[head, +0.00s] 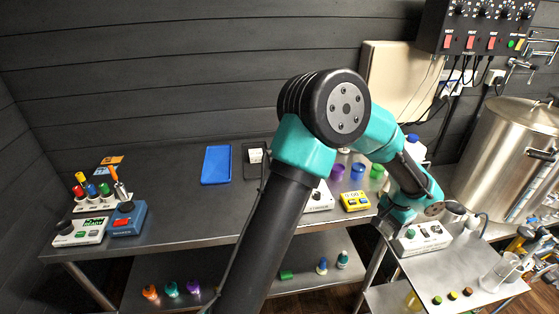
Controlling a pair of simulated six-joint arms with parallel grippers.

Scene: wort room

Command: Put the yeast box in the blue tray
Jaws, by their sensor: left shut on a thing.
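The blue tray (216,165) lies empty at the back of the long steel table, left of the middle. My left arm crosses the middle of the head view and bends down to the right. My left gripper (432,209) is low over the small steel table at the right, beside a grey cup. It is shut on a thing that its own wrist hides. I cannot make out the yeast box for certain. A small white item (256,155) lies on a black slab right of the blue tray. My right gripper is not in view.
Purple and green cups (376,171) and a yellow device (355,201) stand right of my arm. A tool rack (100,198) and a blue device (127,218) are at the left. A steel kettle (505,150) stands far right. The table before the blue tray is clear.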

